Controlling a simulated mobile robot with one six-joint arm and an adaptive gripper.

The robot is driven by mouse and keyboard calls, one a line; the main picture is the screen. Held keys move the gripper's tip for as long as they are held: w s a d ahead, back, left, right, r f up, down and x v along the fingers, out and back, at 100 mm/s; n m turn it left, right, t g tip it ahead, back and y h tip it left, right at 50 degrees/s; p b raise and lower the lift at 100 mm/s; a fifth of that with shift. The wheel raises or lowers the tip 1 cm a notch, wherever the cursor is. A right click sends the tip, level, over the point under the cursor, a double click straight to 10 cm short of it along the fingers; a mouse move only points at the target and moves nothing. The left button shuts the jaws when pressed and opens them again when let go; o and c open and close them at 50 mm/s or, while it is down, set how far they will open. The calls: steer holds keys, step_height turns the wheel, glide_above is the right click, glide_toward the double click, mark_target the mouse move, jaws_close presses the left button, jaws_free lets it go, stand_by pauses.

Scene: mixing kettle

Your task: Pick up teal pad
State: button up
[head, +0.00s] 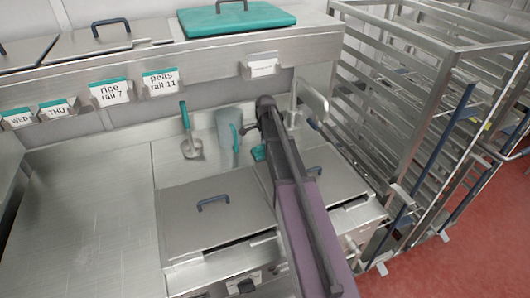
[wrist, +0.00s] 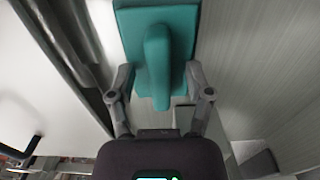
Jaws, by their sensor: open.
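The teal pad (wrist: 182,30) fills the upper middle of the wrist view, with a raised teal grip (wrist: 158,65) along its middle. In the head view a small part of the teal pad (head: 258,153) shows beside my arm, at the back of the worktop. My gripper (wrist: 160,75) is open, its fingers on either side of the raised grip. I cannot tell whether the fingers touch the pad. In the head view my arm hides most of the gripper.
A tap (head: 308,98) is close on the right. Lidded wells (head: 215,215) lie in front, and a rack trolley (head: 420,120) stands at right. The left worktop (head: 85,200) is clear.

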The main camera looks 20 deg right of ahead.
jaws_close()
stand_by(0.3)
steer(key=shift+r, duration=0.2)
